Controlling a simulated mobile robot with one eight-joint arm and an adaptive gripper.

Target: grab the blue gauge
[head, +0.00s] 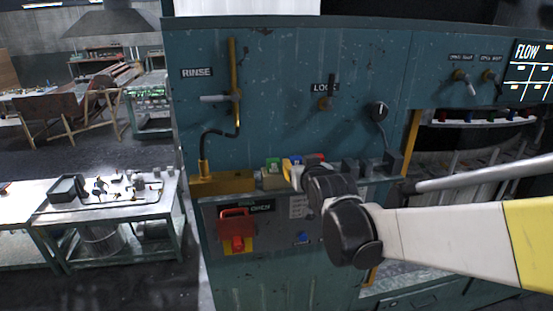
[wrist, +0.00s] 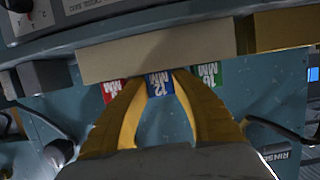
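The blue gauge (wrist: 160,84), marked 12 MM, sits at the pale holder block (wrist: 160,52) between a red gauge (wrist: 114,90) and a green gauge (wrist: 207,77). My gripper (wrist: 158,88) has its two yellow fingers on either side of the blue gauge, apparently touching its edges, so it looks shut on it. The finger ends partly cover the neighbouring gauges. In the head view, my gripper (head: 290,174) is at the panel's ledge, with the green gauge to its left and the red gauge to its right; my wrist hides part of the ledge.
A yellow block (head: 222,183) with a RINSE pipe stands left of the gauges. Dark blocks (head: 365,168) sit to the right. A red switch (head: 237,230) is below the ledge. A low metal table (head: 110,208) with small parts stands at the left, apart from the panel.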

